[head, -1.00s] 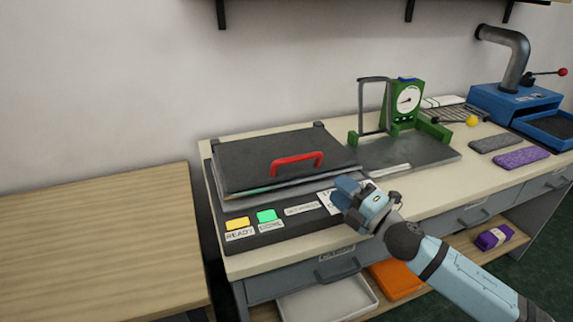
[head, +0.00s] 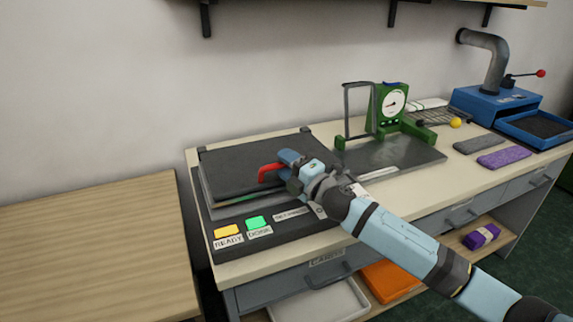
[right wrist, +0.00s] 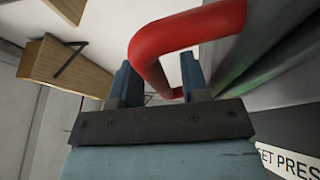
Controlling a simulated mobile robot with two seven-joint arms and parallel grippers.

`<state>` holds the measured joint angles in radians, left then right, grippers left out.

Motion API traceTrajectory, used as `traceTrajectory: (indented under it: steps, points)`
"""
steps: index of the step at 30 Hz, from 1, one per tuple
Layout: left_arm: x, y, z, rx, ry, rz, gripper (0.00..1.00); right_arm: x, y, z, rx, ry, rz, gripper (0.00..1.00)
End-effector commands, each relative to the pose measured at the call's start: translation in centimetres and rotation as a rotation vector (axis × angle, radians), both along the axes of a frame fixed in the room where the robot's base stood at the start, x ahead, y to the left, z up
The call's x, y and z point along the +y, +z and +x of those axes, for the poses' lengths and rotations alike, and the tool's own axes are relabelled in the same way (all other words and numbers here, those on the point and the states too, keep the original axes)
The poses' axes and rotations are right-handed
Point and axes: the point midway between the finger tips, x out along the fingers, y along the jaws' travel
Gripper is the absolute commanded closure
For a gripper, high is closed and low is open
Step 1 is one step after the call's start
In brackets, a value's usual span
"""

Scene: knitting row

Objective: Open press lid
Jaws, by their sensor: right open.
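The press has a flat dark grey lid (head: 235,158), which lies down over its base at the back left of the bench. A red handle (head: 268,173) stands at the lid's front edge. My right gripper (head: 288,160) is at the handle's right part and hides it in the head view. In the right wrist view the red handle (right wrist: 150,55) looms close, and part of it shows between the two open fingers (right wrist: 160,78). I cannot tell whether a finger touches it. My left gripper is out of view.
Yellow (head: 227,231) and green (head: 257,222) buttons sit in front of the press. A green gauge stand (head: 390,105) is to its right, with a blue machine (head: 490,105) farther right. Purple and grey swatches lie nearby. A wooden table (head: 90,240) stands at left.

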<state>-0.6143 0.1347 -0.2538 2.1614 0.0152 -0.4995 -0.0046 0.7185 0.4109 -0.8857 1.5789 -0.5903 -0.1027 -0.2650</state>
Motion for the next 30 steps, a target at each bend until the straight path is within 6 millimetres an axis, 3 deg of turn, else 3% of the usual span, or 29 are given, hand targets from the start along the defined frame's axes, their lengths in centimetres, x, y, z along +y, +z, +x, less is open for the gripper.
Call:
traceTrajectory:
  steps: [4, 9, 10, 23, 30]
  points:
    - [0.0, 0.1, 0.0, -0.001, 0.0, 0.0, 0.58, 0.0, 0.0, 0.0, 0.0, 0.0, 0.0, 0.59]
    - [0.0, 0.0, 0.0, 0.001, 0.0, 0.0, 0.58, 0.0, 0.0, 0.0, 0.001, 0.0, 0.001, 0.98]
    - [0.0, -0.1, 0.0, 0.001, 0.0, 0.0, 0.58, 0.0, 0.0, 0.0, 0.001, 0.0, 0.001, 1.0]
    - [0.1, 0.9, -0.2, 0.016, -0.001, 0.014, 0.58, 0.0, 1.1, 0.1, 0.021, 0.001, -0.006, 1.0]
    - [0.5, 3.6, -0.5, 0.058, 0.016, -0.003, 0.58, 0.2, 3.4, 0.6, 0.081, 0.001, -0.027, 1.0]
